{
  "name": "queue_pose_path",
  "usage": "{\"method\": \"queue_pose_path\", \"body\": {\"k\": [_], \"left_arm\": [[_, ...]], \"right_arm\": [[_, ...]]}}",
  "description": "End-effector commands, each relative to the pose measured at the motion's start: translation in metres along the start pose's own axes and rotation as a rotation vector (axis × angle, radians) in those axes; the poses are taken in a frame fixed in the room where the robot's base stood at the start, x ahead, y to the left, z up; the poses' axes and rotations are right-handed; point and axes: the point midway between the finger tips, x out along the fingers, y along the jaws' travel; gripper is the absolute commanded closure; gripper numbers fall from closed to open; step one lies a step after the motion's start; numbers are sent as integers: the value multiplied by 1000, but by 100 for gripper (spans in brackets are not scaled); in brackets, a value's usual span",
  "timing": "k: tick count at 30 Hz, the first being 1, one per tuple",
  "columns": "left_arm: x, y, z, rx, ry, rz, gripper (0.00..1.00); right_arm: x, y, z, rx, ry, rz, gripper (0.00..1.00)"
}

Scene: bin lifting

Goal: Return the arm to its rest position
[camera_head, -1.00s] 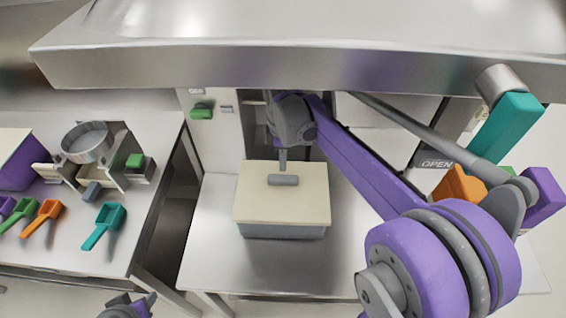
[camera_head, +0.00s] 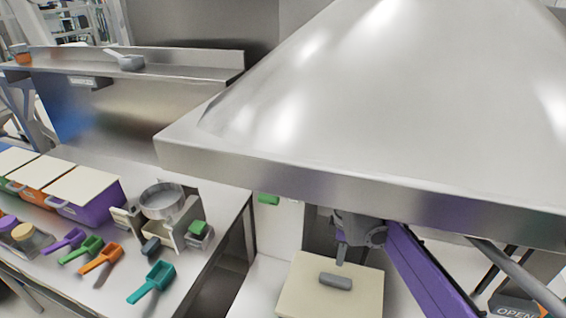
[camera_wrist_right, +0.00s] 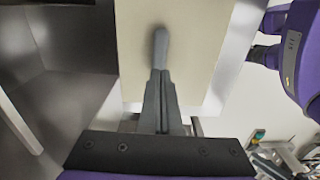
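My right gripper (camera_head: 341,254) hangs from the purple arm under the hood's front edge, just above a box with a cream lid (camera_head: 303,289). A grey bar handle (camera_head: 336,281) lies across the lid. In the right wrist view, the two dark fingers of my right gripper (camera_wrist_right: 160,78) lie together, shut, with their tips at the near end of the handle (camera_wrist_right: 160,46) over the cream lid (camera_wrist_right: 198,40). I cannot tell whether the tips touch the handle. My left gripper is out of view.
A large steel hood (camera_head: 360,100) overhangs the right arm. On the left table (camera_head: 110,287) stand lidded bins, including a purple bin (camera_head: 98,207), coloured scoops such as a teal one (camera_head: 153,281), and a scale-like device with a round pan (camera_head: 161,201). A gap separates the tables.

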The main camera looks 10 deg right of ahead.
Motion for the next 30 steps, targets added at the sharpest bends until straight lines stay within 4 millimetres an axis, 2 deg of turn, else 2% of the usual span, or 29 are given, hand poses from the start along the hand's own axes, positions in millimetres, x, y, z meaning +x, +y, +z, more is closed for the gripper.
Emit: {"method": "queue_pose_path", "body": {"k": [5, 11, 15, 18, 24, 30], "left_arm": [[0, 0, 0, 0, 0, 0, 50], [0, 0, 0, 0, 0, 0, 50], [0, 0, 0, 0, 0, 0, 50], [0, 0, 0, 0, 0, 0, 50], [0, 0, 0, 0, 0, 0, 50], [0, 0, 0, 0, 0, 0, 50]], "right_arm": [[0, -21, -1, 98, 22, 47, 100], [12, -80, 0, 422, 139, 177, 100], [30, -119, 3, 668, 266, 242, 100], [44, -140, 6, 809, 354, 264, 100], [61, -161, 8, 970, 463, 269, 100], [63, -163, 8, 998, 480, 268, 100]]}}
